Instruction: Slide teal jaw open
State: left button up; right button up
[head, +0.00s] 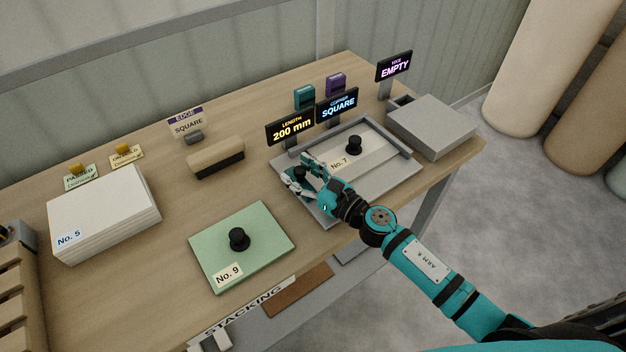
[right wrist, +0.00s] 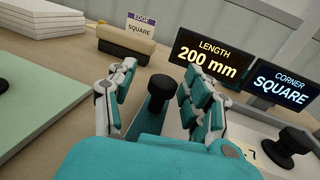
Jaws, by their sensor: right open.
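My right gripper (head: 302,174) is open at the left end of the grey metal fixture (head: 408,178). A black knob (right wrist: 158,88) stands between its spread fingers (right wrist: 150,102) in the right wrist view, with a gap on both sides. The head view shows this knob (head: 300,172) partly hidden by the fingers. A pale board marked No. 7 (head: 372,157) lies in the fixture and carries its own black knob (head: 353,145). My left gripper is out of view.
Signs reading LENGTH 200 mm (head: 290,128) and CORNER SQUARE (head: 337,105) stand behind the fixture. A green board, No. 9 (head: 262,222), lies left of my arm. A grey box (head: 432,128) is at the right. Bare wood separates the green board and white stack (head: 105,210).

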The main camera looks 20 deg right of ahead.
jog(key=v, duration=1.1)
jog(key=shift+s+d, duration=0.1)
jog(key=shift+s, duration=0.25)
jog(key=shift+f, duration=0.1)
